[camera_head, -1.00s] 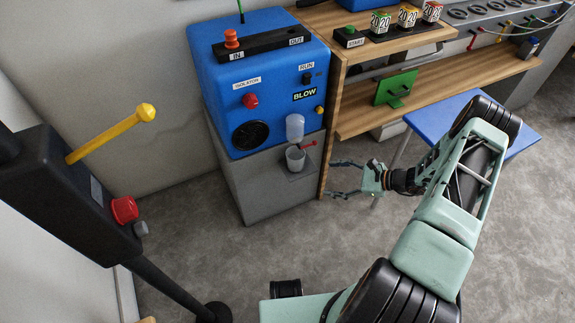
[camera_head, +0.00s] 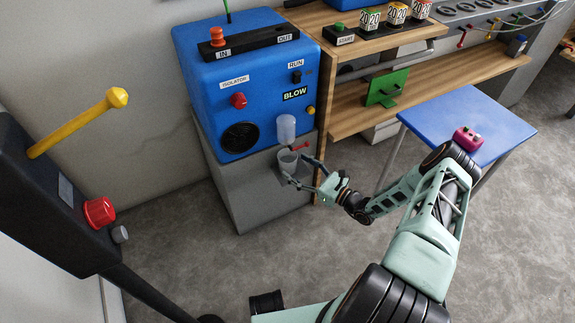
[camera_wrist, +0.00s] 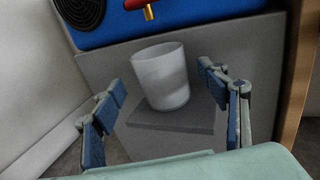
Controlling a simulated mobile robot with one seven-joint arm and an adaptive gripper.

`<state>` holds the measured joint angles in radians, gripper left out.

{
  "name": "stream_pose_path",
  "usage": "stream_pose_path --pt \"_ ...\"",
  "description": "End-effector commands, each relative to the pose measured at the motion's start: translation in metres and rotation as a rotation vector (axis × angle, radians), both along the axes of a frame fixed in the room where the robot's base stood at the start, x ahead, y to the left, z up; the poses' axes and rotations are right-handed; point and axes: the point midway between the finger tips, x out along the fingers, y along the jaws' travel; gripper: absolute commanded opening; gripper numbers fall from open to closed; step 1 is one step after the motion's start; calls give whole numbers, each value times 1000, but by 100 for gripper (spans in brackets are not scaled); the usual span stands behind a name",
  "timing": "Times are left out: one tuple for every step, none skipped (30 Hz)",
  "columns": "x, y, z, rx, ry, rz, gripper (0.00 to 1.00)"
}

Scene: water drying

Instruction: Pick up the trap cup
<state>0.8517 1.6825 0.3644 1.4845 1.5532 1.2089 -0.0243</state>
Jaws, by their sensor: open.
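The trap cup (camera_head: 287,161) is a small pale, translucent cup standing upright on a small grey ledge at the front of the blue machine's grey base. In the wrist view the trap cup (camera_wrist: 161,76) stands between and beyond my fingers, near the ledge's back. My gripper (camera_head: 302,172) is close in front of the cup, to its lower right in the head view. In the wrist view my gripper (camera_wrist: 166,100) is open, with one blue-padded finger on each side of the cup. A gap shows on both sides. In the head view the near finger partly overlaps the cup's lower part.
A clear bowl (camera_head: 286,128) with a red valve handle (camera_head: 300,147) hangs just above the cup. The blue machine (camera_head: 240,90) rises behind. A wooden bench (camera_head: 350,118) stands close on the right, with a blue table (camera_head: 470,122) beyond. Floor in front is free.

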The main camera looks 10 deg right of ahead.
Motion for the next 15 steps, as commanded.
stream_pose_path --pt "4 4 -2 0 -1 2 68" --pt "7 7 -2 -1 -2 4 68" --pt "12 10 -4 -1 -2 5 68" --pt "16 13 -5 -2 -1 4 68" --pt "20 16 -6 -2 -1 4 68" --pt "25 20 -5 -2 -1 5 68" --pt "28 23 -5 -2 -1 5 68" --pt "31 25 -5 -2 -1 5 68" --pt "34 28 -4 -1 -2 4 68" --pt "36 29 -4 -2 -1 3 68" --pt "37 29 -3 -2 -1 3 68" --pt "37 29 -3 -1 -1 2 68" --pt "37 29 -3 -1 0 2 68" --pt "37 29 -3 -1 0 2 68" --pt "37 29 -3 -1 0 2 68"
